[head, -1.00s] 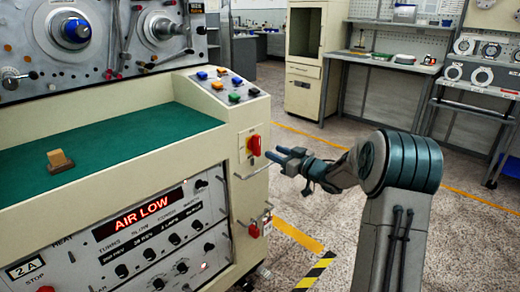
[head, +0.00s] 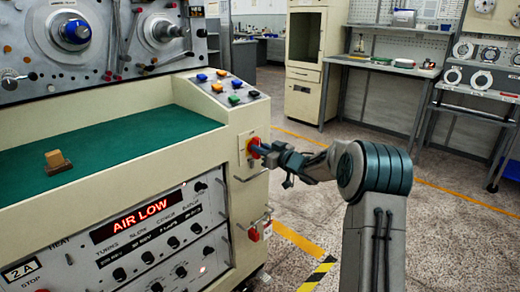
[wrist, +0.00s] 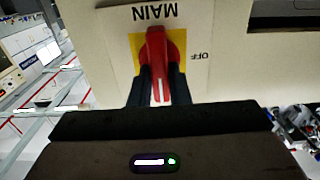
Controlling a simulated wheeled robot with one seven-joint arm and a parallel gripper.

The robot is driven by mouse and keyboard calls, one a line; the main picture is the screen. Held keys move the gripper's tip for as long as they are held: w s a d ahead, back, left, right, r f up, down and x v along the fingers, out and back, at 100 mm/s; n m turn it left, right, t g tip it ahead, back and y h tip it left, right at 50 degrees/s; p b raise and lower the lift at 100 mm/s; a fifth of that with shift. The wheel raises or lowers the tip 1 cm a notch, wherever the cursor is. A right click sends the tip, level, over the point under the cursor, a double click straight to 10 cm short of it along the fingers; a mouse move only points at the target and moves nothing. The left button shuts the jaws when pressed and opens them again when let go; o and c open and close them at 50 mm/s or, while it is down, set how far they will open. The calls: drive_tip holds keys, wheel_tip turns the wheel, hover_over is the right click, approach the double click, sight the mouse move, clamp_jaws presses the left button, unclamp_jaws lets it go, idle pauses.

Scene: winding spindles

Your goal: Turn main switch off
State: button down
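In the head view the switch (head: 252,147) is on the cabinet's front right corner, partly covered by my gripper (head: 262,150). In the wrist view my gripper's dark fingers (wrist: 158,88) lie close along both sides of the handle and look shut on it.
The cabinet (head: 230,125) has a lit "AIR LOW" display (head: 140,216) and coloured buttons on top. A handle bar (head: 250,174) and another red switch (head: 254,233) sit below the main switch. The floor to the right is open.

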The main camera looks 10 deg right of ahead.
drive_tip(key=shift+a+f+n, duration=0.1)
drive_tip(key=shift+n, duration=0.3)
drive_tip(key=n+b, duration=0.1)
drive_tip(key=n, duration=0.1)
drive_tip(key=n+b, duration=0.1)
drive_tip(key=shift+s+a+f+n+b, duration=0.15)
drive_tip(key=shift+n+b, duration=0.2)
drive_tip(key=shift+n, duration=0.05)
drive_tip(key=n+b, duration=0.3)
drive_tip(key=n, duration=0.1)
drive_tip(key=shift+a+f+n, duration=0.1)
drive_tip(key=shift+f+n, duration=0.05)
drive_tip(key=shift+n, duration=0.15)
drive_tip(key=n+b, duration=0.3)
drive_tip(key=n, duration=0.1)
drive_tip(key=shift+s+f, duration=0.1)
drive_tip(key=shift+f, duration=0.05)
drive_tip(key=n+b, duration=0.3)
drive_tip(key=n, duration=0.1)
drive_tip(key=shift+n, duration=0.3)
drive_tip(key=shift+b, duration=0.35)
drive_tip(key=c, duration=1.4)
unclamp_jaws()
drive_tip(key=shift+o, duration=0.2)
